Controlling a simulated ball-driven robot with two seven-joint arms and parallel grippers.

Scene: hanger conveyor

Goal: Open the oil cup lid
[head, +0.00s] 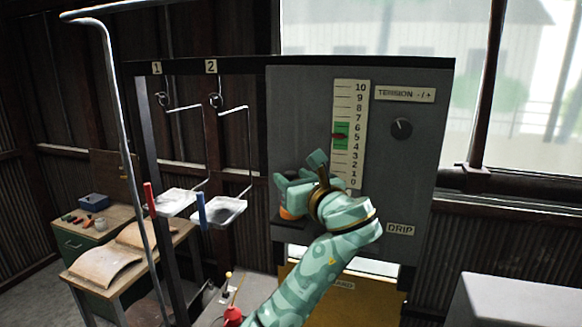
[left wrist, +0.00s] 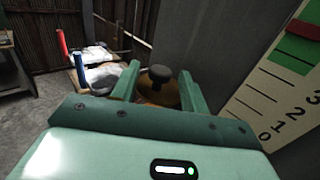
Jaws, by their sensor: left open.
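The oil cup (head: 287,213) shows as a small orange piece on the grey panel, mostly hidden behind my left gripper (head: 299,172). In the left wrist view the cup's amber-brown body (left wrist: 152,90) and its lid with a dark round knob (left wrist: 161,74) show between the two green fingers. My left gripper (left wrist: 159,82) is open, with one finger on each side of the lid in that view. I cannot tell whether a finger touches it. My right gripper is not in view.
The grey panel (head: 420,150) carries a tension scale (head: 350,110), a dark knob (head: 401,128) and a DRIP label (head: 400,229). Two hanging trays (head: 222,210) and a bent grey pipe (head: 118,120) stand to the left.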

